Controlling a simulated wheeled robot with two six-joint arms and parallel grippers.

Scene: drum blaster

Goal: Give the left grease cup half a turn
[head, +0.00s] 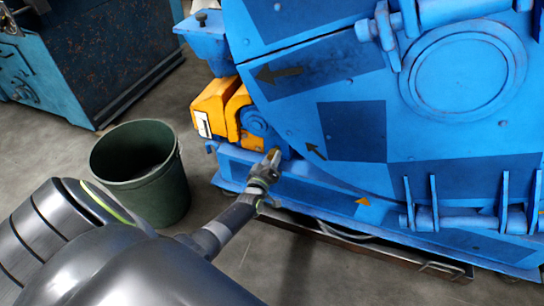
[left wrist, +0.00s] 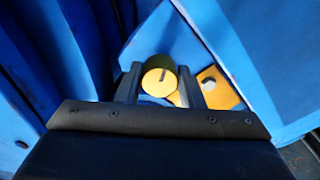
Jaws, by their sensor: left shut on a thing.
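The left grease cup (left wrist: 159,77) is a small round brass-yellow cap with a dark slot or mark on its face, standing near upright in the left wrist view. My left gripper (left wrist: 160,82) is shut on it, one finger on each side. In the head view the left gripper (head: 272,160) reaches to the machine's lower left side, below the yellow bearing housing. The cup (head: 273,155) shows only as a small yellowish bit at the fingertips there. My right gripper is in neither view.
The blue drum machine (head: 350,130) fills the right of the head view, with a yellow guard (head: 216,106) beside the cup. A green bin (head: 168,190) stands on the floor to the left. A blue rusty box (head: 100,60) is behind it.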

